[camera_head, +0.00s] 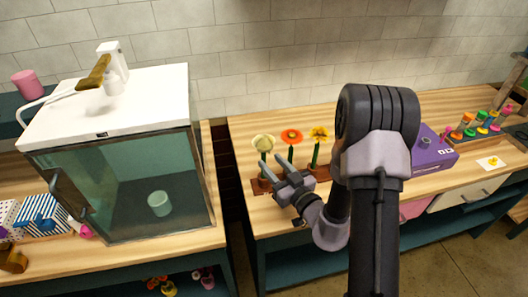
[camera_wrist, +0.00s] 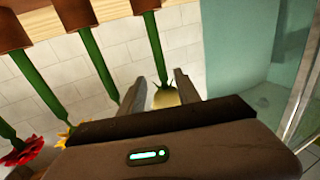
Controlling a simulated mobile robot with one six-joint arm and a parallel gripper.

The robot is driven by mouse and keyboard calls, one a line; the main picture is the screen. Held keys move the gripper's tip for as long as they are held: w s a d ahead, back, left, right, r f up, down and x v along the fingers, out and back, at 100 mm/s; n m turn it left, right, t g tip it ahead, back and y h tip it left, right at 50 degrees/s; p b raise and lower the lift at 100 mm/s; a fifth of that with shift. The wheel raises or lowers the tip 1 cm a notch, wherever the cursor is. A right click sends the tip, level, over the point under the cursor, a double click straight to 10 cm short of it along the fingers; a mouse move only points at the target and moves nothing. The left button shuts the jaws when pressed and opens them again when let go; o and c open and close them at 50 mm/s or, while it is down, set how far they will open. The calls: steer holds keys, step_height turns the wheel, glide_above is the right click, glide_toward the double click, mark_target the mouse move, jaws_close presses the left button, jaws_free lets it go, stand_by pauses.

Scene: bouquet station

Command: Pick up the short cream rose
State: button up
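The cream rose (camera_head: 263,142) stands upright at the left end of a row of flowers in a wooden holder (camera_head: 260,187). In the wrist view, which looks upside down, the cream bloom (camera_wrist: 165,98) shows between my two fingers, with its green stem (camera_wrist: 155,45) running up to a wooden block. My gripper (camera_head: 275,167) is open, its fingertips just below the bloom in the head view. In the wrist view my gripper (camera_wrist: 160,76) has a finger on either side of the stem's line. I cannot tell whether the fingers touch it. My gripper hides part of the stem and holder.
A red flower (camera_wrist: 22,150) shows in the wrist view. A glass-fronted cabinet (camera_head: 130,180) stands left, across a gap. A purple box (camera_head: 433,150) lies right, behind my arm.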

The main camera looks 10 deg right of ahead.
steer(key=x, duration=0.4)
steer(key=shift+w+a+f+b, duration=0.2)
steer(key=shift+a+f+b, duration=0.1)
steer(key=shift+b, duration=0.1)
steer(key=shift+r, duration=0.1)
jaws_close()
step_height(320, 180, up, 25)
steer(key=p, duration=1.9)
glide_above(265, 158)
steer(key=shift+w+a, duration=0.1)
steer(key=shift+w, duration=0.25)
